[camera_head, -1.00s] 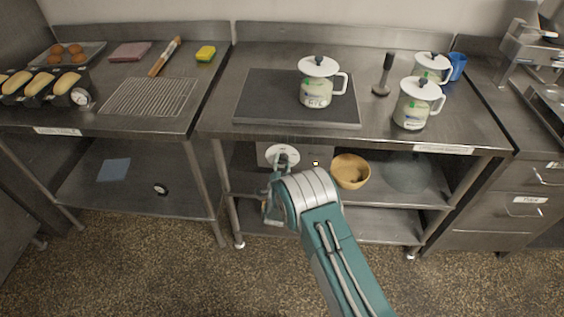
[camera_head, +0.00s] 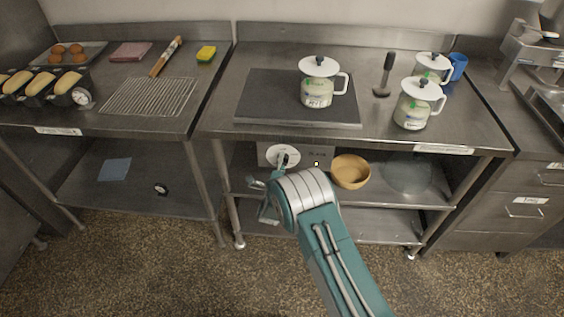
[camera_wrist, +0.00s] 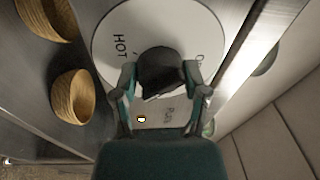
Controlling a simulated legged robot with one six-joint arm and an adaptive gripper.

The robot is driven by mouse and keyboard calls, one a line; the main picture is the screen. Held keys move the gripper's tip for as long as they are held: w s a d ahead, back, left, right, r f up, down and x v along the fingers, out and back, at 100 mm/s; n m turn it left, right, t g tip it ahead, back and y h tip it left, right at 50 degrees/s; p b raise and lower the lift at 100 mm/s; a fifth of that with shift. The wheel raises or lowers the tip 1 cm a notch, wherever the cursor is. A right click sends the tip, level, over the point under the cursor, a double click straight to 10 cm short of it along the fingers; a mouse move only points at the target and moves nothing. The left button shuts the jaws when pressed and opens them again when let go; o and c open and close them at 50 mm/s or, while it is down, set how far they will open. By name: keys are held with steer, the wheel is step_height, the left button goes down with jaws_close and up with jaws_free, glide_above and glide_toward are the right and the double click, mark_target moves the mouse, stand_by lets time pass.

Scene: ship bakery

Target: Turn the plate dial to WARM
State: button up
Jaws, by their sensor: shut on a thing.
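The plate dial is a white disc (camera_head: 276,153) on the front of a grey box under the middle counter. In the wrist view the disc (camera_wrist: 117,30) carries the word HOT at its left and a partly cut-off mark at its upper right. WARM cannot be read. Its dark round knob (camera_wrist: 160,68) sits between the two fingers of my gripper (camera_wrist: 158,80), which is shut on it. A small lit lamp (camera_wrist: 141,119) shows on the box face, with blurred lettering beside it. In the head view my gripper (camera_head: 263,195) is partly hidden by my wrist.
A dark hot plate (camera_head: 265,95) on the counter bears a white-lidded pot (camera_head: 317,90). A wooden bowl (camera_head: 350,171) and a glass bowl (camera_head: 407,174) stand on the shelf right of the dial. A table leg (camera_head: 226,195) is left of my gripper.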

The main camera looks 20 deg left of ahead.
steer(key=shift+s+d+f, duration=0.1)
steer(key=shift+s+f, duration=0.05)
steer(key=shift+f, duration=0.25)
steer(key=o, duration=1.1)
steer(key=shift+o, duration=0.2)
steer(key=shift+r, duration=0.1)
steer(key=shift+r, duration=0.1)
steer(key=s+d+f, duration=0.1)
steer(key=s, duration=1)
steer(key=shift+s+d, duration=0.2)
steer(key=shift+s, duration=0.15)
